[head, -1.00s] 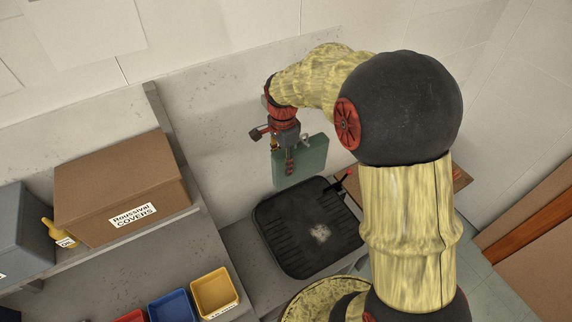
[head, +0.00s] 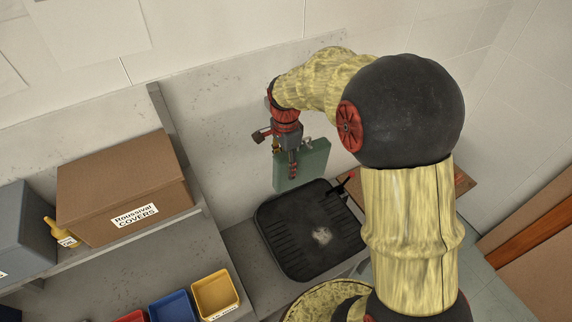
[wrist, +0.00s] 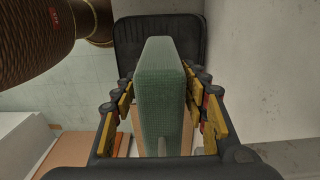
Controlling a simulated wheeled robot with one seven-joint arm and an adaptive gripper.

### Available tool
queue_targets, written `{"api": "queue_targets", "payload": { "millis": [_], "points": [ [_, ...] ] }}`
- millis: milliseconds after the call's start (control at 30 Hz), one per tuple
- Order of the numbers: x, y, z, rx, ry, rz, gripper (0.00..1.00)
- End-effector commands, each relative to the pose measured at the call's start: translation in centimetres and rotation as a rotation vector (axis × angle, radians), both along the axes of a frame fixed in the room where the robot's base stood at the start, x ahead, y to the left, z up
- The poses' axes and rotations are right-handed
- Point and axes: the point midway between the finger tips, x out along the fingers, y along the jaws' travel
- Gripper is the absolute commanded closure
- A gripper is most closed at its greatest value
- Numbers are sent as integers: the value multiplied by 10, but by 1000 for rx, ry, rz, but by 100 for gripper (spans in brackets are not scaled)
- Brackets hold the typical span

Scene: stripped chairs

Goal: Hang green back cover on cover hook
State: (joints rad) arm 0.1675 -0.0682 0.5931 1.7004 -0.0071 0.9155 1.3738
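The green back cover (head: 312,163) is a flat panel upright beside the pale wall, just behind the dark ribbed pad. My gripper (head: 292,165) points down at it, with its fingers on either side of the cover. In the wrist view the cover (wrist: 161,95) fills the space between the yellow finger pads, and the fingertips lie close against its two sides. The gripper looks shut on it. Whether the cover's lower edge touches anything is unclear. I cannot make out the cover hook.
A dark ribbed pad (head: 300,255) lies on the grey bench below the cover. At left, a shelf holds a cardboard box (head: 110,190) marked covers, a grey bin (head: 18,235) and a yellow bottle (head: 62,232). Blue (head: 173,307) and yellow (head: 215,294) bins stand lower down.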

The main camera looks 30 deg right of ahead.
Motion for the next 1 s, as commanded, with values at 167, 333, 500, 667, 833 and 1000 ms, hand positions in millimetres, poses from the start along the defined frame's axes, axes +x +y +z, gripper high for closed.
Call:
{"api": "queue_targets", "payload": {
  "millis": [167, 333, 500, 667, 833, 1000],
  "points": [
    [0, 0, 0, 0, 0, 0, 45],
    [0, 0, 0, 0, 0, 0, 45],
    [0, 0, 3, 0, 0, 0, 45],
    [1, 0, 23, -1, -4, 0, 45],
    [1, 0, 57, -1, -4, 0, 45],
    [1, 0, 90, -1, -3, 0, 45]
  ]
}}
